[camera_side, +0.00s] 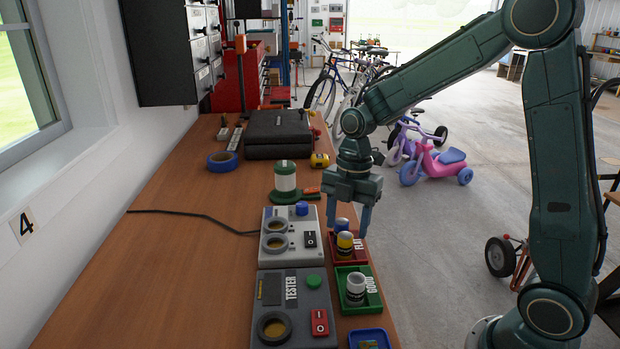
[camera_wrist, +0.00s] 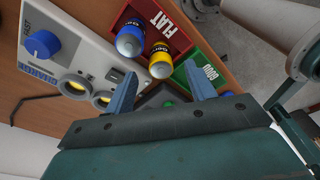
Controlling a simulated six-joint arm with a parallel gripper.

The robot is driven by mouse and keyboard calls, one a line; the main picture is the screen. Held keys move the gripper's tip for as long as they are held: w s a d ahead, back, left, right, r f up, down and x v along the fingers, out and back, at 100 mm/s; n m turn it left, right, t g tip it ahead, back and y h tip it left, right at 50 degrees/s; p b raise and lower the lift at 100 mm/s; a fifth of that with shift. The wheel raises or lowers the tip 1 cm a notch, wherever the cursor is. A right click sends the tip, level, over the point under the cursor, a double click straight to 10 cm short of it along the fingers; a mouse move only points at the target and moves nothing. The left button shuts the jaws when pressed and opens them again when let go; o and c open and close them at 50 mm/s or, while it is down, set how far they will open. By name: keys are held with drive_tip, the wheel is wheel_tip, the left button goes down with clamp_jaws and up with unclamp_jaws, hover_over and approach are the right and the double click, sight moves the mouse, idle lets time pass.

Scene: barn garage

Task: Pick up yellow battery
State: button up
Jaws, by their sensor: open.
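The yellow battery (camera_side: 345,246) stands in the red tray (camera_side: 362,262) marked FLAT, with a blue battery (camera_side: 342,224) beside it. In the wrist view, the yellow battery (camera_wrist: 161,62) shows ahead of the fingers, close to the blue battery (camera_wrist: 131,38) in the red tray (camera_wrist: 172,22). My gripper (camera_side: 348,218) is open and empty above the red tray, pointing down. In the wrist view its two fingers (camera_wrist: 160,85) are spread wide, and the yellow battery lies between their lines, apart from them.
Left of the trays stand a light grey charger (camera_side: 294,256) with round sockets and a dark grey tester (camera_side: 297,290). A blue tray (camera_side: 355,333) is at the near edge.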

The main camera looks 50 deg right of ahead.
sight(345, 235)
drive_tip(key=shift+s+a+f, duration=0.1)
drive_tip(key=shift+a+f, duration=0.1)
drive_tip(key=shift+f, duration=0.85)
drive_tip(key=shift+a+f, duration=0.15)
drive_tip(key=shift+f, duration=0.85)
drive_tip(key=c, duration=1.1)
drive_tip(key=shift+c, duration=0.2)
drive_tip(key=shift+r, duration=0.1)
wheel_tip(345, 235, up, 20)
